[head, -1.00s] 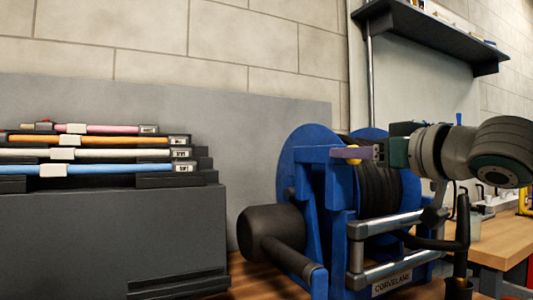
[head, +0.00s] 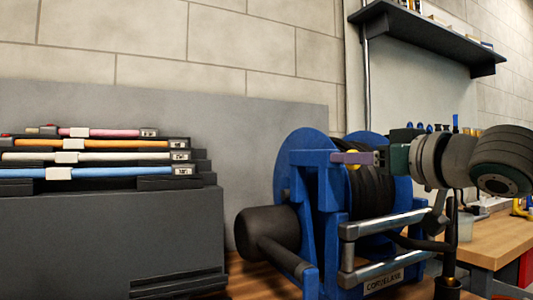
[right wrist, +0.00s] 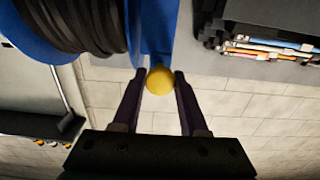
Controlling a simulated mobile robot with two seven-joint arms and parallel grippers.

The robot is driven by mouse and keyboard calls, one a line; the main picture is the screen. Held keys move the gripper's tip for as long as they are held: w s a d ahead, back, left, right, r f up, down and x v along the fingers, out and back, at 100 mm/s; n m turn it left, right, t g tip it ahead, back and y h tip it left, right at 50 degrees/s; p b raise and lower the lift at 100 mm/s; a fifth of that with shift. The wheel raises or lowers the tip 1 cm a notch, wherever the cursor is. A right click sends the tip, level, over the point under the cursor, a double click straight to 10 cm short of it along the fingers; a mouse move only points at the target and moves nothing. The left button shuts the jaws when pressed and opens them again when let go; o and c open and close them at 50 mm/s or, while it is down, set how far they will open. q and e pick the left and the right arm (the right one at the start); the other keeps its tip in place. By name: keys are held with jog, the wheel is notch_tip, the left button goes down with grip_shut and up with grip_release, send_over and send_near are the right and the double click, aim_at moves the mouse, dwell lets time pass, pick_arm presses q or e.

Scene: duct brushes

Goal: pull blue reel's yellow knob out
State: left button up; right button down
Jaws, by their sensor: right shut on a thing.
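The blue reel (head: 300,150) stands on the wooden surface right of centre in the head view, with black hose wound on its drum. Its blue frame also shows at the top of the right wrist view (right wrist: 158,25). The round yellow knob (right wrist: 160,80) sits against the blue frame, between the fingertips of my right gripper (right wrist: 160,77). My right gripper is shut on the knob. In the head view the purple finger of my right gripper (head: 352,158) mostly covers the knob. I cannot tell how far out the knob is. My left gripper is not in view.
A dark cabinet (head: 110,235) at left carries a stack of several coloured brushes (head: 110,155). A dark shelf (head: 425,40) hangs on the wall above right. A wooden workbench (head: 490,240) stands at right, behind my right arm. A black crank handle (head: 268,230) sticks out at the reel's front left.

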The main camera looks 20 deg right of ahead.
jog(key=shift+r, duration=0.1)
jog(key=shift+c, duration=2.4)
grip_release()
jog(key=shift+s, duration=0.1)
jog(key=s+b, duration=0.1)
jog(key=s, duration=0.8)
jog(key=shift+s+d, duration=0.35)
jog(key=shift+s, duration=0.05)
